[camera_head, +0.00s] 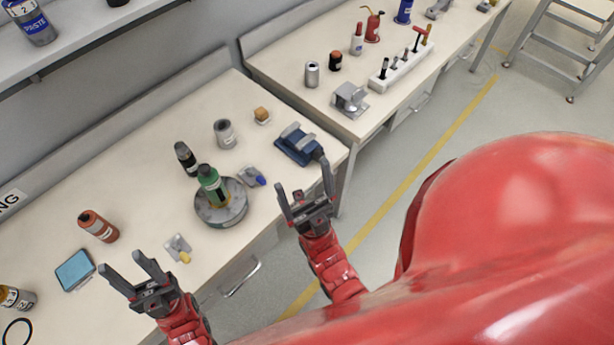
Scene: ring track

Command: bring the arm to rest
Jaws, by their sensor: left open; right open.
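My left gripper (130,275) is at the lower left, with its two dark fingers apart and nothing between them. It shows over the front part of the near workbench (130,192). My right gripper (304,194) is near the picture's middle, also with fingers apart and empty. It shows by the bench's front right corner, just below a blue vise-like block (298,143). Both red arms are mine. I cannot tell the exact height of either gripper above the bench.
A green-topped bottle (212,184) stands on a round grey turntable (222,212). An orange-brown bottle (99,226) and a light-blue box (75,270) are near my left gripper. A second bench (290,72) stands behind.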

